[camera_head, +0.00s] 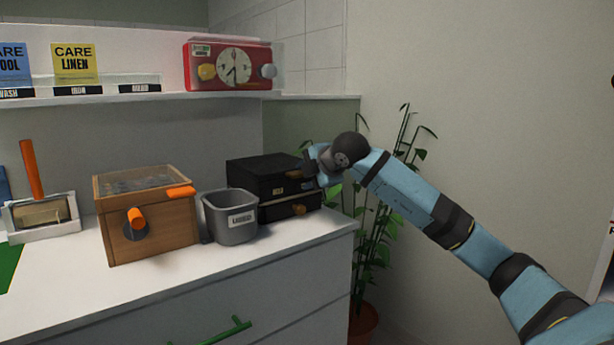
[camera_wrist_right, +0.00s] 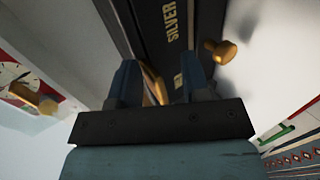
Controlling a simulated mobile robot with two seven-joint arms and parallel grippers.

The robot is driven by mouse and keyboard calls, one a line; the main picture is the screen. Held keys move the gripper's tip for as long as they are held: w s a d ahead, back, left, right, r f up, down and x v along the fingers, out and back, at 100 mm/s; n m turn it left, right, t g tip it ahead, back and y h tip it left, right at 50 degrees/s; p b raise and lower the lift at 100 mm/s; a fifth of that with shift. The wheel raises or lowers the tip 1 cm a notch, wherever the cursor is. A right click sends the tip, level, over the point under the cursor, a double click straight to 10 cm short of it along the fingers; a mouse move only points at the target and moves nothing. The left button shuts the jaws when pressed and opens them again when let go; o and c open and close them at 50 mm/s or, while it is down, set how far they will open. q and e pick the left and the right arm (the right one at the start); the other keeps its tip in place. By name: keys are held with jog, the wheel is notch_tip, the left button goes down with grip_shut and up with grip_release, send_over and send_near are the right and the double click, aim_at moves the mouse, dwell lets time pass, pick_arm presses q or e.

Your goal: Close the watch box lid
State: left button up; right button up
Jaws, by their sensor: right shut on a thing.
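A black box (camera_head: 262,176) stands at the right end of the white counter, with a gold knob (camera_head: 299,209) low on its front. Its top looks flat and down. My right gripper (camera_head: 311,166) is at its upper front edge, shut on a gold tab (camera_wrist_right: 155,85), which shows between the fingers in the right wrist view. The word SILVER is on the box's dark face (camera_wrist_right: 172,30). A wooden box (camera_head: 155,228) with a clear top, an orange tab and an orange knob stands to the left, its lid down. No label tells which is the watch box. My left gripper is out of view.
A grey bin (camera_head: 230,222) stands between the two boxes. A red clock box (camera_head: 232,66) sits on the shelf above. A leafy plant (camera_head: 378,240) stands beyond the counter's right end, behind my right arm. The counter front is mostly clear.

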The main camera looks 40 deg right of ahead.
pick_arm(q)
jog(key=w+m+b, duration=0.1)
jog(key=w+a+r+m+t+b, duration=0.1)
jog(key=b, duration=0.1)
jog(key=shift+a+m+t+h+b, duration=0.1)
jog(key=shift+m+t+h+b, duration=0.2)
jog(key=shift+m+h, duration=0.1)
pick_arm(e)
jog(key=v, duration=1.3)
jog(key=shift+s, duration=0.25)
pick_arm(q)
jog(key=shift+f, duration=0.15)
pick_arm(e)
jog(key=shift+a+r, duration=0.1)
jog(key=shift+r, duration=0.05)
